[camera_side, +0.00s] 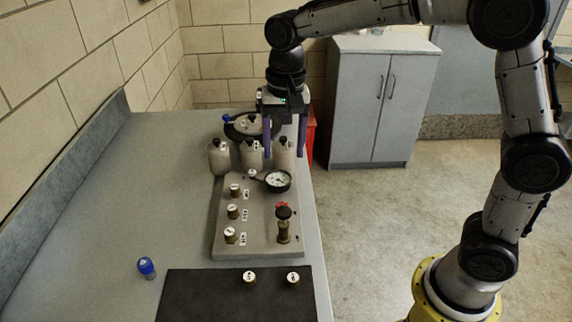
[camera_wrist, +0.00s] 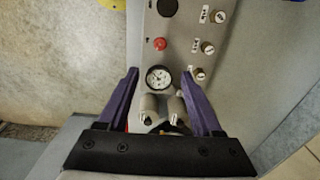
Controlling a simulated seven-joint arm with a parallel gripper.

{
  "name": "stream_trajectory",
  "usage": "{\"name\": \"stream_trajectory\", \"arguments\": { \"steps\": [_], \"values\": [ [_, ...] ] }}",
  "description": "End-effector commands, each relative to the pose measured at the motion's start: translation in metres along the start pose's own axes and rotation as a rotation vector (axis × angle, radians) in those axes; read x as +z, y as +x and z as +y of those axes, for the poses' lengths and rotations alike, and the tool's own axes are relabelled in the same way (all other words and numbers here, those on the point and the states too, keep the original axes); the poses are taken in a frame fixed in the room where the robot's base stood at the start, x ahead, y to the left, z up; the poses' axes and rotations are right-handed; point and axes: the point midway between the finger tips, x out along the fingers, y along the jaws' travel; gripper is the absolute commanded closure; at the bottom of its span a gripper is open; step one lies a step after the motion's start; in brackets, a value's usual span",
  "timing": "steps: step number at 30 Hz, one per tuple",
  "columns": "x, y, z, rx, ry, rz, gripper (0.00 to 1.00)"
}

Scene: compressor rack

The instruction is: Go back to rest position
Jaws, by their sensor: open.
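My gripper (camera_side: 284,148) hangs pointing down above the far right part of the bench, by the far end of the grey panel (camera_side: 262,205). Its two purple fingers are spread apart with nothing between them. In the wrist view, my gripper (camera_wrist: 160,72) also shows open, and its fingers frame the round gauge (camera_wrist: 158,77) and two pale cylinders (camera_wrist: 149,103) from above. In the side view, the right-hand pale cylinder (camera_side: 284,158) stands just below the fingers. Whether the fingers touch it cannot be told.
The panel carries the gauge (camera_side: 277,181), a black-topped brass valve (camera_side: 284,225) and brass knobs (camera_side: 230,236). Two more brass pieces stand on a black mat (camera_side: 200,295) in front. The left bench surface (camera_side: 100,200) is clear.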

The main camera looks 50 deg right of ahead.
Motion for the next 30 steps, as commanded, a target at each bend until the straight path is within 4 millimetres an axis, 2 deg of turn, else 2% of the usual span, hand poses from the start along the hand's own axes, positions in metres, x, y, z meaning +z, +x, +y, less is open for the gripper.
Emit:
{"name": "stream_trajectory", "arguments": {
  "steps": [2, 6, 9, 12, 17, 21, 25, 30],
  "values": [
    [-0.001, -0.025, 0.012, -0.045, 0.019, 0.035, 0.33],
    [0.013, -0.064, 0.054, -0.120, 0.037, 0.099, 0.33],
    [0.030, -0.080, 0.089, -0.168, -0.007, 0.154, 0.33],
    [0.050, -0.087, 0.123, -0.205, -0.082, 0.215, 0.33],
    [0.084, -0.076, 0.174, -0.237, -0.260, 0.326, 0.33],
    [0.108, -0.049, 0.204, -0.224, -0.456, 0.404, 0.33],
    [0.118, -0.024, 0.213, -0.184, -0.634, 0.417, 0.33],
    [0.115, -0.023, 0.210, -0.168, -0.734, 0.440, 0.33]
  ]
}}
